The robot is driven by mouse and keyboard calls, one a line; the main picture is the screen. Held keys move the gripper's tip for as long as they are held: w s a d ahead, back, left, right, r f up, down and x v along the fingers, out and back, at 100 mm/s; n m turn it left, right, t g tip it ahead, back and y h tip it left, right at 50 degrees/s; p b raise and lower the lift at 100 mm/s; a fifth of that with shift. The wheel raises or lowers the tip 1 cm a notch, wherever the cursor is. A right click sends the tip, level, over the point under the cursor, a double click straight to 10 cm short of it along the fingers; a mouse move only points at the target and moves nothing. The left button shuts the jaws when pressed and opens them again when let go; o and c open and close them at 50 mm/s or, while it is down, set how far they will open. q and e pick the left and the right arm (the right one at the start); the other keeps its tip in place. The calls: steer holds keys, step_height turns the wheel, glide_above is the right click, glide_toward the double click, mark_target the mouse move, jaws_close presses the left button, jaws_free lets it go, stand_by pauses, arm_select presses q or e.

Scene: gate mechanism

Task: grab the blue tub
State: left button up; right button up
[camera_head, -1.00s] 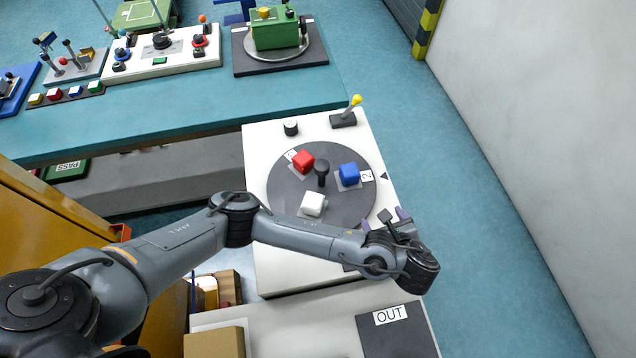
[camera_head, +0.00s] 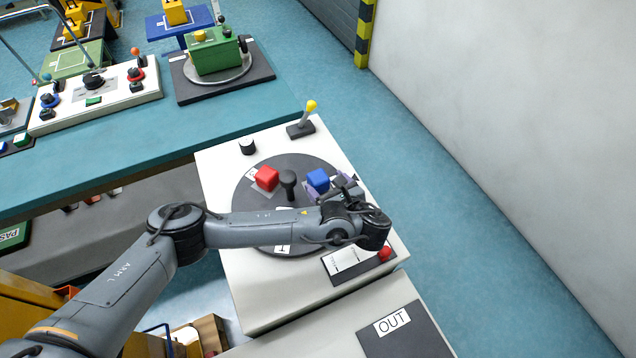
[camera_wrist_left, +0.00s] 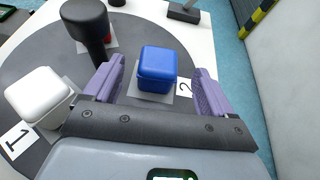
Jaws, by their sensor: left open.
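The blue tub (camera_head: 318,180) is a small blue box with a lid, on a grey pad near the right side of the dark turntable (camera_head: 243,208). In the left wrist view the blue tub (camera_wrist_left: 158,68) sits upright, just ahead of and between my two purple fingers. My left gripper (camera_head: 330,190) is open and empty, close to the tub on its near side; the wrist view shows the gripper (camera_wrist_left: 155,90) with a finger to each side. I cannot see the fingers touching it. My right gripper is not in view.
A red tub (camera_head: 266,178) and a white tub (camera_wrist_left: 40,98) also stand on the turntable. A black knob post (camera_head: 288,183) rises at its centre.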

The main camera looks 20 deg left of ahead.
mark_target(318, 175)
arm_select(q)
steer(key=shift+x, duration=2.6)
steer(key=c, duration=1.1)
steer(key=shift+r, duration=0.1)
